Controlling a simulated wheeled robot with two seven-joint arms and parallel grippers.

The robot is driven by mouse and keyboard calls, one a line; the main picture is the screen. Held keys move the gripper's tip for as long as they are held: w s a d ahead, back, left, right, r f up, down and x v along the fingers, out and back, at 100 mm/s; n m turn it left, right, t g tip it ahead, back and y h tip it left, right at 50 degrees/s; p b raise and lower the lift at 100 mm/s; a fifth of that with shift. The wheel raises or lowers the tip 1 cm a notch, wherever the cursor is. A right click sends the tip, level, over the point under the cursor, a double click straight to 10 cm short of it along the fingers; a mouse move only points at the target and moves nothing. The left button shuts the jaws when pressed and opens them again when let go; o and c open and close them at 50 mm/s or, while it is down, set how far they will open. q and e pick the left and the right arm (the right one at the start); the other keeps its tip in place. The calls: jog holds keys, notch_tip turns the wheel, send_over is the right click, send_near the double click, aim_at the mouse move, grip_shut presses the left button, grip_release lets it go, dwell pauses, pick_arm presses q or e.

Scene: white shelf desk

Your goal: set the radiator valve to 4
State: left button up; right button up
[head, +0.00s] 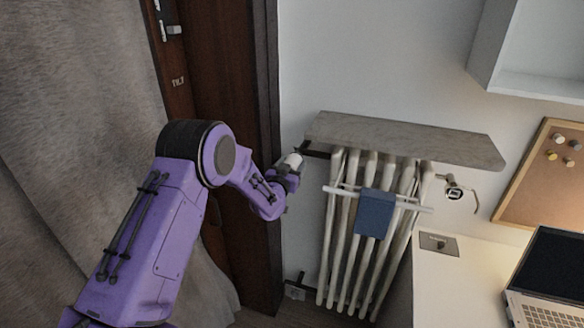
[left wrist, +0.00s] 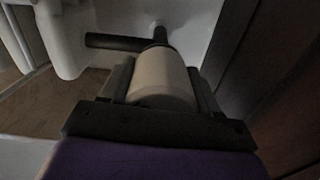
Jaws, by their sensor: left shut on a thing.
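The radiator valve (head: 293,161) is a pale rounded knob at the upper left end of the white radiator (head: 340,225). In the left wrist view the valve (left wrist: 161,80) is a cream cylinder with a dark pipe (left wrist: 115,42) behind it. My left gripper (head: 286,174) is at the valve, with its dark fingers on either side of the knob, shut on it. No numbers or mark on the valve can be read in either view. My right gripper is not in view.
A grey stone shelf (head: 405,140) lies over the radiator. A blue towel (head: 375,213) hangs on a white rail in front. A dark wooden door (head: 225,90) is left of the valve. A white desk with a laptop (head: 545,285) stands at the right.

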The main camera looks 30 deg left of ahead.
pick_arm(q)
jog(key=n+b, duration=0.1)
jog(key=n, duration=0.3)
jog(key=shift+f+n+b, duration=0.15)
jog(key=shift+n+b, duration=0.15)
jog(key=shift+b, duration=0.1)
jog(key=n+b, duration=0.2)
jog(key=n, duration=0.2)
jog(key=n+b, duration=0.1)
jog(key=n, duration=0.3)
jog(key=shift+b, duration=0.4)
jog(key=shift+n+b, duration=0.95)
jog(key=shift+n, duration=0.85)
jog(key=o, duration=1)
jog(key=shift+o, duration=0.2)
